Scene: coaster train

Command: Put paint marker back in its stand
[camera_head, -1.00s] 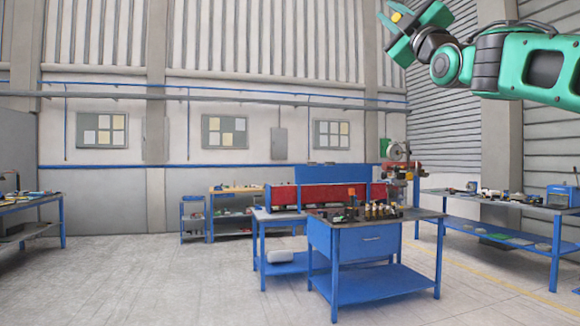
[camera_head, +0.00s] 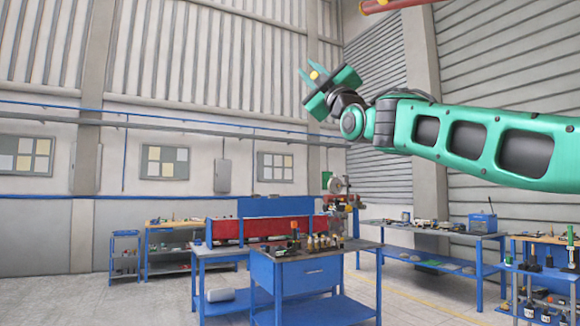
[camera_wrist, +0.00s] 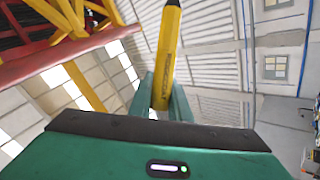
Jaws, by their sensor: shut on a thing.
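My gripper (camera_head: 317,80) is raised in front of the wall, high above the benches in the head view. It is shut on the yellow paint marker (camera_wrist: 168,45), which stands out between the two green fingers in the wrist view and has a dark tip at its far end. A small yellow part of the marker (camera_head: 314,75) also shows in the head view. I cannot make out the marker's stand among the small things on the benches.
A blue workbench (camera_head: 320,262) with small bottles and tools stands in the middle. A red-fronted bench (camera_head: 270,228) is behind it. Other cluttered benches and a shelf (camera_head: 550,262) stand to the right. Floor is open at the lower left.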

